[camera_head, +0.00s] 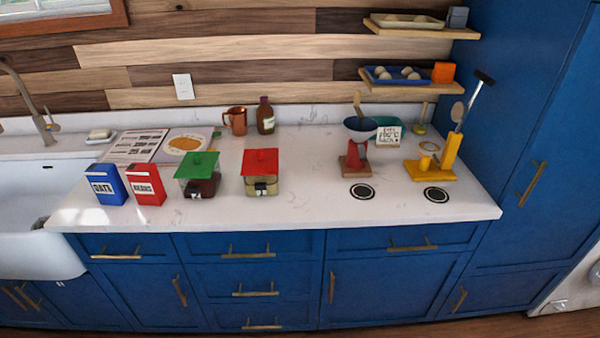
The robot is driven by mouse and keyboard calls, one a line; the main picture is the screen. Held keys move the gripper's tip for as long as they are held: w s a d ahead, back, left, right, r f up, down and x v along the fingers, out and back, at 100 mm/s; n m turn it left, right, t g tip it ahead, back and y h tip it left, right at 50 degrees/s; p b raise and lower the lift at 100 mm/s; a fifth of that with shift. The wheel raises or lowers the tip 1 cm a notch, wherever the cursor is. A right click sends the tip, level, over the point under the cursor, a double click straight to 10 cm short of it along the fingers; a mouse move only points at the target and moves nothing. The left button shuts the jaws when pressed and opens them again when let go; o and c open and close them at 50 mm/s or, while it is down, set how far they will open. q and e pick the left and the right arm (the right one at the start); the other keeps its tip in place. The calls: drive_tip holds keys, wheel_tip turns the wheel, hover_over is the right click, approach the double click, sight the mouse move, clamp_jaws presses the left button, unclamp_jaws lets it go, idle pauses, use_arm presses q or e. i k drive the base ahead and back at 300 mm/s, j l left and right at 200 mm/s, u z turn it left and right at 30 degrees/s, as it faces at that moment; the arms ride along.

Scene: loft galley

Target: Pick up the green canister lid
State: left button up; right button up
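The green canister lid (198,164) sits on top of a clear canister (203,188) with dark red contents, on the white countertop left of centre. The lid has a small raised knob. A second canister (262,187) with pale yellowish contents and a red lid (261,161) stands just to its right. Neither of my grippers shows in the head view.
A red box (146,185) and a blue box (107,184) stand left of the green-lidded canister. A copper mug (236,120) and brown bottle (265,116) stand behind. A red scale (354,158) and yellow stand (435,165) are right. The counter front is mostly clear.

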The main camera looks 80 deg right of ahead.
sight(194, 164)
drive_tip(key=z, duration=2.4)
